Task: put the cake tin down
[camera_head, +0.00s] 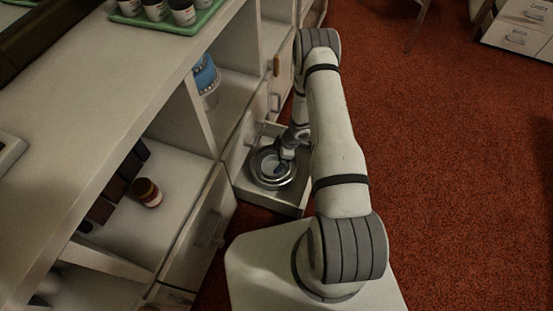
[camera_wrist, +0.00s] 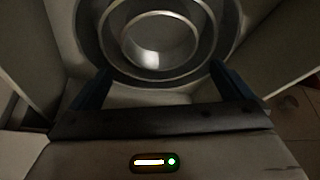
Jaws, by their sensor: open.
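The cake tin (camera_head: 257,171), round and grey metal with ring-shaped edges, sits inside an open drawer (camera_head: 297,197) low in the cabinet. In the wrist view the tin (camera_wrist: 112,62) fills the upper middle, its rings one inside another. My gripper (camera_wrist: 160,80) is open, with its two dark blue fingers spread apart at the tin's near edge. I cannot tell whether a finger touches the rim. In the head view my gripper (camera_head: 279,168) is over the tin and partly hides it.
A jar with a red-brown lid (camera_head: 147,192) lies on a lower shelf. A green tray (camera_head: 163,22) of jars is on the counter (camera_head: 105,95). Red carpet (camera_head: 450,170) is clear at the right.

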